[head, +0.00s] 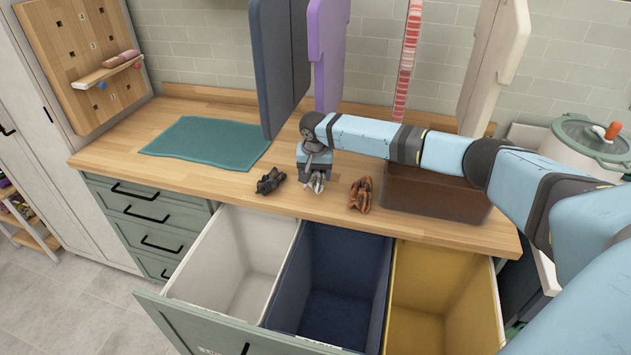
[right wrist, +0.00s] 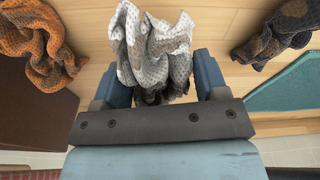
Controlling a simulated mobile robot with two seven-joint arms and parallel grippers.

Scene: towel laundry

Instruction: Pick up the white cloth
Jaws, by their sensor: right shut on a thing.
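My right gripper (head: 316,178) is over the wooden counter, between a dark cloth and an orange-brown cloth. In the right wrist view its two blue fingers (right wrist: 160,80) are shut on the crumpled white cloth (right wrist: 150,45), which has a knitted texture and grey-brown patches. In the head view only the lower part of the white cloth (head: 317,187) shows below the gripper. I cannot tell whether it still touches the counter. My left gripper is not in view.
A dark cloth (head: 270,181) lies left of the gripper and an orange-brown cloth (head: 361,194) right. A brown box (head: 435,197) stands farther right; a teal mat (head: 207,143) lies left. White (head: 207,262), blue (head: 345,247) and yellow (head: 440,265) bins sit in the open drawer below. Panels hang behind.

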